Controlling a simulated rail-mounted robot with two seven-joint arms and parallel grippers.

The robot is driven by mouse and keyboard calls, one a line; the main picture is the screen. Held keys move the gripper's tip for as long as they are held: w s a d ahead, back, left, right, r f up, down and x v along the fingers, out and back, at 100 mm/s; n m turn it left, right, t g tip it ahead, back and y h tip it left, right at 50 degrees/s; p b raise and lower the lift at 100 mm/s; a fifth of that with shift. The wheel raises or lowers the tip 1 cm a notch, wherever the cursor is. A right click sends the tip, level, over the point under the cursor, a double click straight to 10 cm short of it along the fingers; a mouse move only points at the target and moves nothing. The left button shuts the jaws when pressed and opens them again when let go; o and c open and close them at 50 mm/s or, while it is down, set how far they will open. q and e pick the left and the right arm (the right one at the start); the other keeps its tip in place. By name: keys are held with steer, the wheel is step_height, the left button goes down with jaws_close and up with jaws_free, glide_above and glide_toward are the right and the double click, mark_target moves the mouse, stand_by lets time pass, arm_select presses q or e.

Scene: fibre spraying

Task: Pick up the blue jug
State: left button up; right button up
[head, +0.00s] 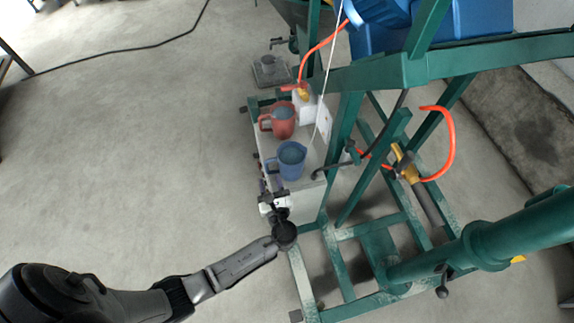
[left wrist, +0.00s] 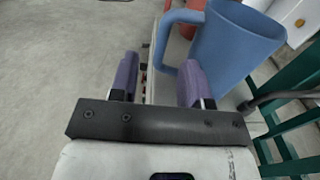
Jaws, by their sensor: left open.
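The blue jug (head: 291,162) stands upright on a light grey box-like surface in the head view, its handle towards the left. In the left wrist view the jug (left wrist: 232,45) fills the upper right, and its handle (left wrist: 163,40) shows ahead of the gap between my fingers. My left gripper (head: 272,192) is just in front of the jug in the head view. In the left wrist view its purple fingers (left wrist: 158,78) are apart with nothing between them; the right finger overlaps the jug's lower part. Whether it touches the jug I cannot tell. My right gripper does not show.
A red jug (head: 282,121) stands behind the blue one on the light grey surface (head: 270,157). A green metal frame (head: 349,150) rises close on the right, with an orange hose (head: 449,145). The concrete floor (head: 130,140) at left is clear apart from a black cable.

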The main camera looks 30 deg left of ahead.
mark_target(267, 168)
arm_select(q)
steer(key=shift+w+a, duration=0.4)
steer(key=shift+a, duration=0.05)
steer(key=shift+w+a+f+b, duration=0.1)
steer(key=shift+w+a+b, duration=0.2)
steer(key=shift+b, duration=0.1)
steer(key=b+x, duration=0.1)
steer(key=x, duration=0.3)
steer(key=shift+w+a+b, duration=0.1)
steer(key=shift+w+b, duration=0.05)
steer(key=shift+b, duration=0.15)
steer(key=shift+c, duration=0.9)
steer(key=c, duration=0.6)
jaws_close()
